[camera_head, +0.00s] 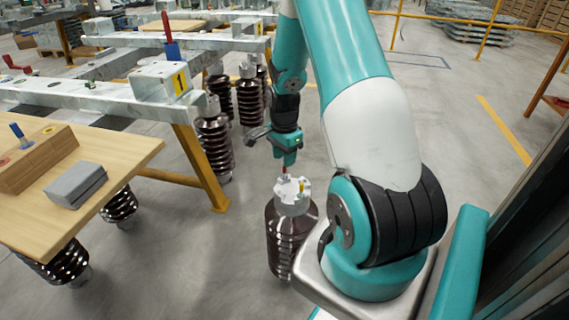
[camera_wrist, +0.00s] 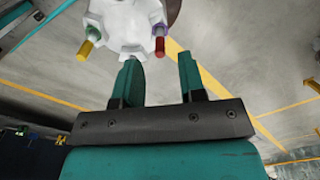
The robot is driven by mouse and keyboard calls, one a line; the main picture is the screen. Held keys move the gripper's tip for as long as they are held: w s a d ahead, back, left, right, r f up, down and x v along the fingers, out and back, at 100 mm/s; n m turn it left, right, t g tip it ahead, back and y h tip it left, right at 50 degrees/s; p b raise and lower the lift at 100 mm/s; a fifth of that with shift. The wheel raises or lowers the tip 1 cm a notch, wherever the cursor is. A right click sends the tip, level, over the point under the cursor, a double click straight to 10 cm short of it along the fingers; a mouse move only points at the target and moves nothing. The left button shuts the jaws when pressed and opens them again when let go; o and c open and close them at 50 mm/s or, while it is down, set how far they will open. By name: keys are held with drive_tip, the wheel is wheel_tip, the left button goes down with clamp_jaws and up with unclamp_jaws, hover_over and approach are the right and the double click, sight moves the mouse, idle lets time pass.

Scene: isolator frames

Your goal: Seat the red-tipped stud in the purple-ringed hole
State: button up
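A white lobed flange (camera_wrist: 125,22) tops a dark brown ribbed insulator and shows at the top of the wrist view. The red-tipped stud (camera_wrist: 160,46) stands at the purple-ringed hole (camera_wrist: 160,29) on the flange's right side, its red end toward me; how deep it sits I cannot tell. A yellow-tipped stud (camera_wrist: 84,50) stands at a green-ringed hole on the left. My gripper (camera_wrist: 160,57) is open and empty, its fingers apart, with the red tip just beyond the gap. In the head view my gripper (camera_head: 286,160) hangs just above the red tip (camera_head: 284,170).
The brown insulator (camera_head: 291,235) stands on the floor close to my base. A wooden table (camera_head: 100,165) with a grey block (camera_head: 76,185) is at left. A metal frame with a yellow leg (camera_head: 200,170) and more insulators stands behind it. Floor right of my arm is clear.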

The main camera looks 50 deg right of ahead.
wheel_tip(320, 180, up, 7)
drive_tip(key=p, duration=0.2)
drive_tip(key=a+r+n+y, duration=0.1)
drive_tip(key=a+r+n, duration=0.3)
drive_tip(key=a, duration=0.4)
drive_tip(key=a+r+n+t, duration=0.1)
drive_tip(key=a+r+n, duration=0.35)
drive_tip(key=a, duration=0.25)
drive_tip(key=a+r+n+y, duration=0.1)
drive_tip(key=a+r+n, duration=0.2)
drive_tip(key=a+n, duration=0.35)
drive_tip(key=s+a+r+n+y, duration=0.1)
drive_tip(key=s+a+r+n, duration=0.2)
drive_tip(key=s+a+n, duration=0.3)
drive_tip(key=s+a+r+n+g+y, duration=0.1)
drive_tip(key=s+a+r+n, duration=0.3)
drive_tip(key=s+a+n, duration=0.3)
drive_tip(key=s+a, duration=0.2)
drive_tip(key=a, duration=0.1)
drive_tip(key=shift+a+b, duration=0.3)
drive_tip(key=shift+a, duration=0.1)
drive_tip(key=shift+s+r, duration=0.1)
drive_tip(key=shift+r, duration=0.05)
wheel_tip(320, 180, up, 25)
drive_tip(key=p, duration=2.5)
